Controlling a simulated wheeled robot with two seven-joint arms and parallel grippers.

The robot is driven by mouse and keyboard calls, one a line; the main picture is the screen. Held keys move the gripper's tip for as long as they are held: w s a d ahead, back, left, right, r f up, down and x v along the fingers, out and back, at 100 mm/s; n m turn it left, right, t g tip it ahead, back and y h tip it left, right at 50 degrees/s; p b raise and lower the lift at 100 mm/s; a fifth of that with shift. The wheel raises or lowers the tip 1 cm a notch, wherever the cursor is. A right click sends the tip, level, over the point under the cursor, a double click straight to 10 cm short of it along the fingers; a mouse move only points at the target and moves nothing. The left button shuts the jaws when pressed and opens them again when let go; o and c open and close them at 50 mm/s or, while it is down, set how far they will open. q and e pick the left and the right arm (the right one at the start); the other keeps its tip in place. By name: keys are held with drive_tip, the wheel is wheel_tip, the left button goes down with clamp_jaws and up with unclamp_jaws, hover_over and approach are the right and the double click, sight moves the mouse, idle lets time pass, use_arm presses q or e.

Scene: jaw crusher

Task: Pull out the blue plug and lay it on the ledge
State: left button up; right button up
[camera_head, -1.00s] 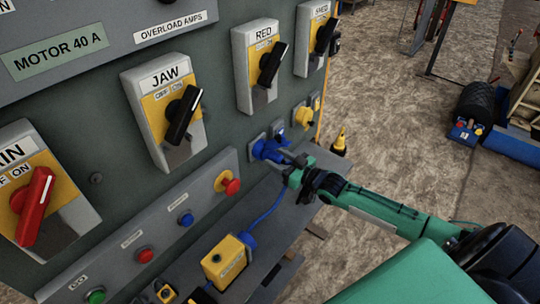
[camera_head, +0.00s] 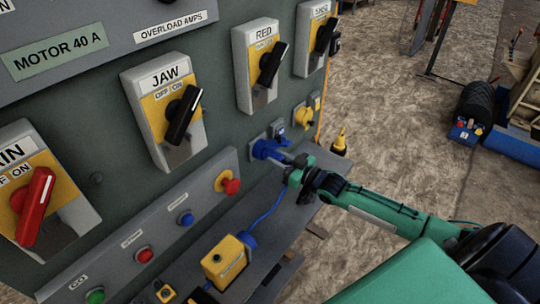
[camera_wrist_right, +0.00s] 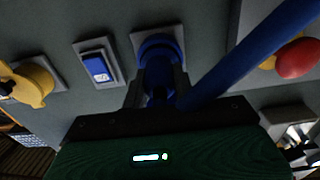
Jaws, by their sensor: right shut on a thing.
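The blue plug (camera_head: 267,150) is at its socket on the grey panel, under the RED switch. It also shows in the right wrist view (camera_wrist_right: 159,75), in front of its square socket plate; I cannot tell how far in it sits. A blue cable runs from it down to a yellow box. My right gripper (camera_head: 287,161) is shut on the plug, and its dark fingers (camera_wrist_right: 157,92) flank the plug in the wrist view. The grey ledge (camera_head: 287,221) runs along the panel's foot, below the plug. My left gripper is not in view.
The yellow box (camera_head: 224,261) stands on the ledge. A red button on a yellow base (camera_head: 227,184) sticks out left of the plug. A yellow plug (camera_head: 303,117) is in a socket to the right. The ledge's right part is bare.

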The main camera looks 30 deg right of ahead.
sight(283, 160)
drive_tip(key=shift+p+v, duration=1.1)
drive_tip(key=shift+v, duration=0.85)
drive_tip(key=shift+s+d+p, duration=0.25)
drive_tip(key=shift+s+p, duration=0.05)
drive_tip(key=shift+s, duration=0.35)
